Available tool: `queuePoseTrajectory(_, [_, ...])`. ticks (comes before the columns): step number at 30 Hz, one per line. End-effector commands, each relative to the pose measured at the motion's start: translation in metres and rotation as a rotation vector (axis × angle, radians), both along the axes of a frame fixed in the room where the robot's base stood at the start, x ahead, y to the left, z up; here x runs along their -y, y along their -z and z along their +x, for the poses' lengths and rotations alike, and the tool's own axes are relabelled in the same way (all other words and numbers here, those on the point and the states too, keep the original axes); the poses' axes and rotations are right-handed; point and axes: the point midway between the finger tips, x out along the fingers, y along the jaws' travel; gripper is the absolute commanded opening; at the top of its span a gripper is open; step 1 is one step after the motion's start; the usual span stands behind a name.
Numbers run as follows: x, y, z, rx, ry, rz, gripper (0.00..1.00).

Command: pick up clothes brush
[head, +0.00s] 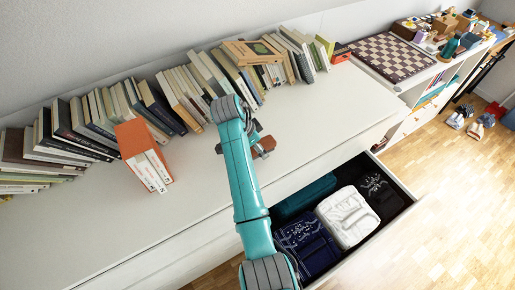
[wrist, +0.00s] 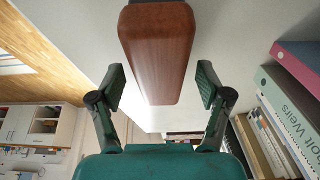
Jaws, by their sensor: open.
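The clothes brush (head: 266,146) is brown wood and lies on the white dresser top, partly hidden behind my arm in the head view. In the wrist view the brush (wrist: 157,45) shows its smooth brown back, with a dark strip at its far end. My gripper (wrist: 160,85) is open, with one finger on each side of the brush's near end and a visible gap on both sides. Whether the fingers are low enough to be level with it I cannot tell. In the head view my gripper (head: 254,140) is mostly hidden by my wrist.
Rows of books (head: 150,105) stand along the wall behind, and an orange binder (head: 143,150) stands at the left. A chessboard (head: 391,57) lies at the far right. The open drawer (head: 408,195) below holds folded clothes (head: 347,215). The dresser top's front is clear.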

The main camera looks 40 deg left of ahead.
Motion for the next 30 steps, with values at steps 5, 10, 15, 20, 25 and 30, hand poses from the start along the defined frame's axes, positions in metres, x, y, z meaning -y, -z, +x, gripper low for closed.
queuePoseTrajectory(5, [-0.0001,0.0012,-0.0001,0.000,0.000,0.000,0.77])
queuePoseTrajectory(10, [-0.0001,0.0034,-0.0002,0.000,0.000,0.000,0.77])
queuePoseTrajectory(15, [-0.0001,0.0047,-0.0002,0.000,0.000,0.000,0.77])
queuePoseTrajectory(20, [-0.0001,0.0047,-0.0002,0.000,0.000,0.000,0.77])
queuePoseTrajectory(25, [0.0000,0.0047,-0.0001,0.000,0.000,0.000,0.47])
queuePoseTrajectory(30, [-0.0001,0.0048,-0.0002,0.000,0.000,0.000,0.09])
